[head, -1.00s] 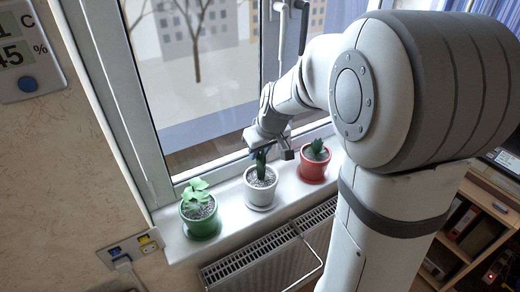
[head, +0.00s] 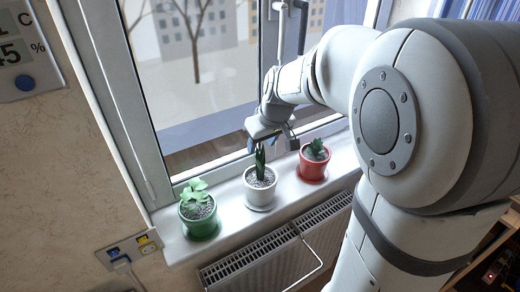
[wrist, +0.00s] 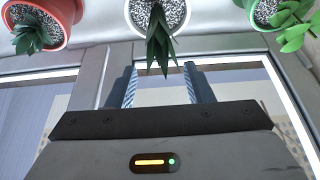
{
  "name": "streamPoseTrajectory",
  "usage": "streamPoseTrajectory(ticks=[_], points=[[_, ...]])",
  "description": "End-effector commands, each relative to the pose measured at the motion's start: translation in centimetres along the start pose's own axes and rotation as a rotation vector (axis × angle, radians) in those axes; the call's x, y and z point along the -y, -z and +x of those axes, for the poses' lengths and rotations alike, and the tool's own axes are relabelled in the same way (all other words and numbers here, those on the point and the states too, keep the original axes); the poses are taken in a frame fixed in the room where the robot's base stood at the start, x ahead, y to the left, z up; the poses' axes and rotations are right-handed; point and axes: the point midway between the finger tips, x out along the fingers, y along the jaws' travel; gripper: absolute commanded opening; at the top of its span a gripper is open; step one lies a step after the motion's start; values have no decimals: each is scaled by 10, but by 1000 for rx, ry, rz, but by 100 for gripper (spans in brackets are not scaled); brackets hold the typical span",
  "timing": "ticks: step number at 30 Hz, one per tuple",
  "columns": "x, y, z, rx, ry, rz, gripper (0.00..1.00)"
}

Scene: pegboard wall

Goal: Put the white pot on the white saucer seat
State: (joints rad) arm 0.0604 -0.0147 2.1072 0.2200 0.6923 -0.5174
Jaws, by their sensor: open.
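The white pot (head: 259,193) stands upright on the window sill, in the middle of three pots. It holds grey gravel and a plant with upright, pointed green leaves. A pale saucer rim (head: 262,208) shows under its base; the seat itself is mostly hidden by the pot. My gripper (head: 270,142) is above and slightly behind the plant, apart from the pot. In the wrist view my gripper (wrist: 160,80) is open and empty, its two fingers spread. The white pot (wrist: 157,16) lies beyond the fingertips there, its leaves pointing toward the gap.
A green pot (head: 200,226) stands to the left and a red pot (head: 313,165) to the right on the sill (head: 236,222). The window (head: 205,75) is close behind. A radiator (head: 280,252) is below the sill. A window handle (head: 281,20) hangs above my gripper.

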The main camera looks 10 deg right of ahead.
Motion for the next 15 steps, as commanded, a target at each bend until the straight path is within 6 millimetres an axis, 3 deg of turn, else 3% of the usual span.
streamPoseTrajectory(ticks=[7, 15], points=[[0, 0, -53, -4, -2, 1, 47], [3, -6, -80, 4, -2, 8, 47]])
